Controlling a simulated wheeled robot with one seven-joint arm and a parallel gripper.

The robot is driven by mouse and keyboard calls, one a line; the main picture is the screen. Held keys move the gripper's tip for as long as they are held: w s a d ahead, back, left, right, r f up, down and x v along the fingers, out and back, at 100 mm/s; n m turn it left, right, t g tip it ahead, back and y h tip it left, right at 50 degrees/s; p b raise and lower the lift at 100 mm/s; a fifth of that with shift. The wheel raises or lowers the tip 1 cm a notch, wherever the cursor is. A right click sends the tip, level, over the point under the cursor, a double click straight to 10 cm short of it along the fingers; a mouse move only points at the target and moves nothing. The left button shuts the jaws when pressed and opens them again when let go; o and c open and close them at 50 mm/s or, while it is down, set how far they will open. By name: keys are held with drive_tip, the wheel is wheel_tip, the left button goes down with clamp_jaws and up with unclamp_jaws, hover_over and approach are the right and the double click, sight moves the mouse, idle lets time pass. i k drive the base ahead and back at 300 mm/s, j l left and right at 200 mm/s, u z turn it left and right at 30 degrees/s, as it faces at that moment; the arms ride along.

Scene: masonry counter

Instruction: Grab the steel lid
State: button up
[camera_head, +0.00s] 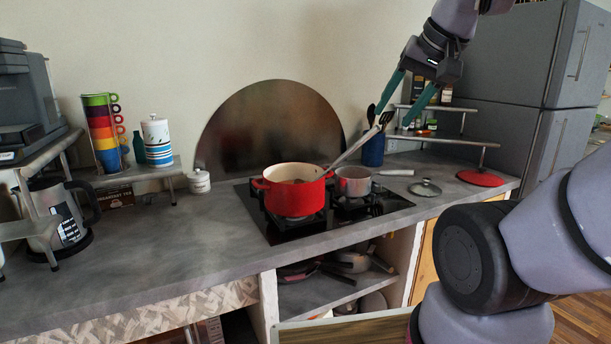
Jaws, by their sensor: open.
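The steel lid (426,188) lies flat on the counter, right of the stove, with a knob on top. It looks small, round and shiny grey. My gripper (400,120) is in the upper right, above and left of the lid, pointing down. Its two green fingers are spread apart with nothing held between them. The lid is in full view and the gripper is clear of it.
A red lid (480,178) lies to the right of the steel lid. A red pot (294,192) and a smaller pan (353,182) stand on the black stove (275,232). A blue utensil holder (373,150) and a shelf (440,139) stand behind.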

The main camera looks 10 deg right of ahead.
sight(425, 188)
drive_tip(key=i+l, duration=0.2)
drive_tip(key=l, duration=0.15)
drive_tip(key=i+l, duration=0.15)
drive_tip(key=l, duration=0.2)
drive_tip(key=i+l, duration=0.2)
drive_tip(key=l, duration=0.15)
drive_tip(key=l+z, duration=0.05)
